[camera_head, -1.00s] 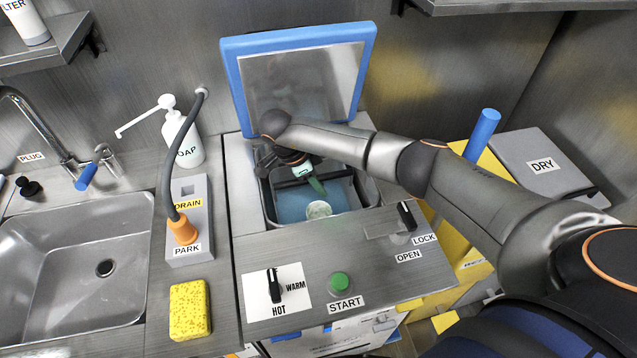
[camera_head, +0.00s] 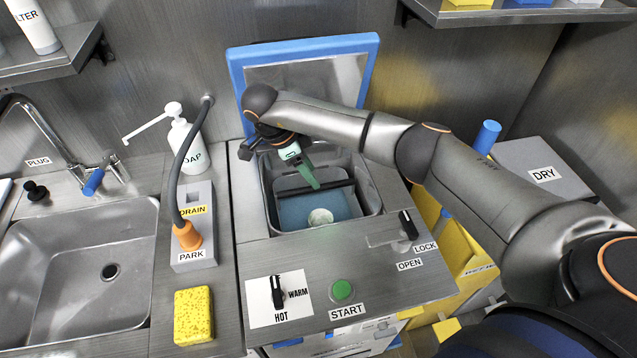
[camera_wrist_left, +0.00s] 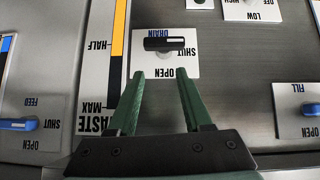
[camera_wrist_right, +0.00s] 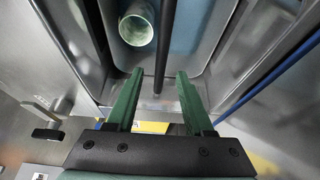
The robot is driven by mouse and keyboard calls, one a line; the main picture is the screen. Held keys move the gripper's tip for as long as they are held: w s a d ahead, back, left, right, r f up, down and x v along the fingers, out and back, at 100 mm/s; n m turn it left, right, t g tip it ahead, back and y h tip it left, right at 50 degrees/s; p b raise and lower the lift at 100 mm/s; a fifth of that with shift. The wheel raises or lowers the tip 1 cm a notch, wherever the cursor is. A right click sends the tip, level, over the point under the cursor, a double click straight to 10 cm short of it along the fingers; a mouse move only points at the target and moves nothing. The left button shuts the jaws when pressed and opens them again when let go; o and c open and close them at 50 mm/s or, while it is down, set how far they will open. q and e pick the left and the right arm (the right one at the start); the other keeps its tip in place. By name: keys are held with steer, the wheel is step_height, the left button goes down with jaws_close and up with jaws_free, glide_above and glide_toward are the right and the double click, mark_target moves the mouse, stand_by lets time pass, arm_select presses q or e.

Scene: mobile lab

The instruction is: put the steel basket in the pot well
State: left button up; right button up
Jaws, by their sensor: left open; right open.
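The steel basket (camera_head: 284,187) sits inside the pot well (camera_head: 375,208), below the raised blue-edged lid. A dark bar spans the basket; it also shows in the right wrist view. A pale round cup (camera_head: 320,217) is in the basket, over a blue floor; its mouth shows in the right wrist view (camera_wrist_right: 137,28). My right gripper (camera_head: 311,180) is open above the basket. In the right wrist view its green fingers (camera_wrist_right: 158,78) stand either side of the bar's line, apparently clear of it. My left gripper (camera_wrist_left: 160,78) is open and empty over a panel with a drain switch, outside the head view.
The blue-edged lid (camera_head: 374,70) stands open behind the well. A front panel holds the START button (camera_head: 342,290), HOT/WARM knob (camera_head: 278,292) and lock lever (camera_head: 408,225). A sink (camera_head: 80,270), soap bottle (camera_head: 187,148) and yellow sponge (camera_head: 193,316) are left; the DRY box (camera_head: 545,160) is right.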

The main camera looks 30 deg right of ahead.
steer(key=shift+v, duration=2.35)
steer(key=shift+s, duration=0.1)
